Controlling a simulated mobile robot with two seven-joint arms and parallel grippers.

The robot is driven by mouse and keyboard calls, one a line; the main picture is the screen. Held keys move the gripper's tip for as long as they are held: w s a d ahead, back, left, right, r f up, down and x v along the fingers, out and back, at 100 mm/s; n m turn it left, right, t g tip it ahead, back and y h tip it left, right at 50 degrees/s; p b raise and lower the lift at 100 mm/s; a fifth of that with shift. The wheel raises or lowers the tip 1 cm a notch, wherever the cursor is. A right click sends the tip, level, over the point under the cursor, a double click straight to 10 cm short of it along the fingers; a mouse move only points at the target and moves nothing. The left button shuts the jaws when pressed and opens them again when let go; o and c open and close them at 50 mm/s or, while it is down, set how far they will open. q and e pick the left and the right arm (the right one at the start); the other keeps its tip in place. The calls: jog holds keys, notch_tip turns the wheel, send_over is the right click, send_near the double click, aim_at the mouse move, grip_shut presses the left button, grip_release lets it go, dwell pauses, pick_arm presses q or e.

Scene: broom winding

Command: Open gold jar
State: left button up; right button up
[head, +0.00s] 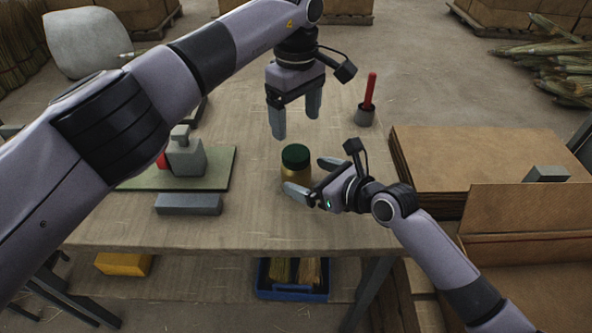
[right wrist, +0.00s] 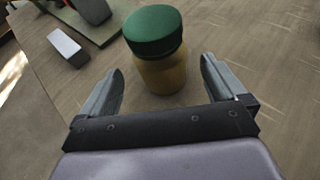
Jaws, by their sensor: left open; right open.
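The gold jar (head: 297,172) with its dark green lid (head: 296,155) stands upright on the wooden table, lid on. In the right wrist view the jar body (right wrist: 162,75) and lid (right wrist: 153,30) show just ahead of and between the open fingers, with gaps on both sides. My right gripper (head: 311,177) is open at the jar's right side, its fingers low near the jar body. My left gripper (head: 296,122) is open and empty, pointing down above and behind the lid, apart from it.
Stacked cardboard (head: 440,145) lies right. A blue bin (head: 292,291) is below.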

aim_at(296, 153)
pick_arm(q)
jog(key=shift+w, duration=0.1)
pick_arm(e)
jog(key=shift+x, duration=2.65)
jog(key=shift+d, duration=0.1)
grip_shut()
pick_arm(q)
jog(key=n, duration=0.3)
jog(key=shift+n, duration=0.3)
jog(key=shift+f+n, duration=0.25)
jog(key=shift+n, duration=0.15)
notch_tip(296, 153, down, 8)
jog(key=shift+r, duration=0.2)
